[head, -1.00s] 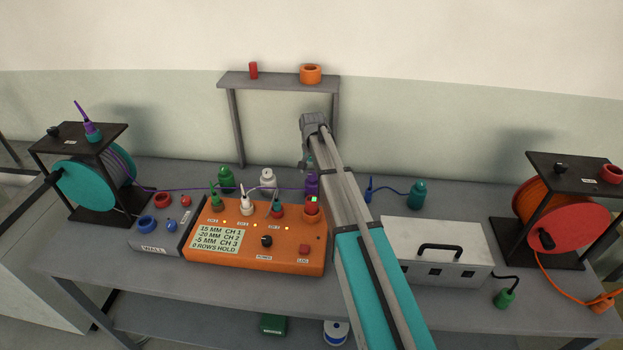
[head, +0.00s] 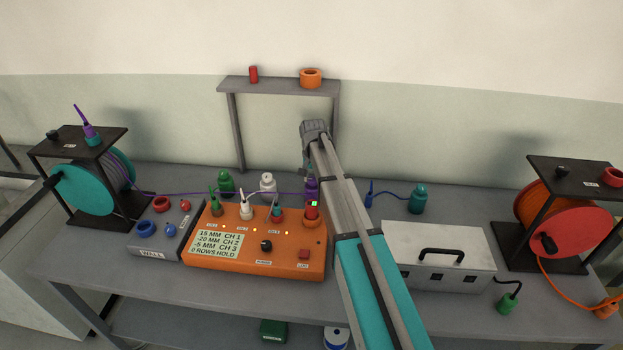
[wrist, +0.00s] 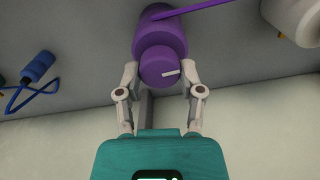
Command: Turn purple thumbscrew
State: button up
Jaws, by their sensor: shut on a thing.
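The purple thumbscrew (wrist: 160,68) is a round purple knob with a white pointer line on its face, in the middle of the wrist view. It sits on the end of a wider purple body (wrist: 158,35). My gripper (wrist: 163,80) has one finger on each side of the knob and is shut on it. In the head view the purple body (head: 311,188) stands at the back of the bench behind the orange box, partly hidden by my arm. My gripper's fingers are mostly hidden there.
An orange control box (head: 250,255) with a screen stands in front. A white bottle (head: 268,184) and green bottle (head: 226,183) are to the left. A shelf frame (head: 277,87) rises behind. A white case (head: 440,262) lies right of my arm.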

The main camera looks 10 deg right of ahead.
jog(key=shift+c, duration=0.5)
jog(key=shift+n, duration=1)
jog(key=o, duration=1.2)
jog(key=shift+c, duration=0.2)
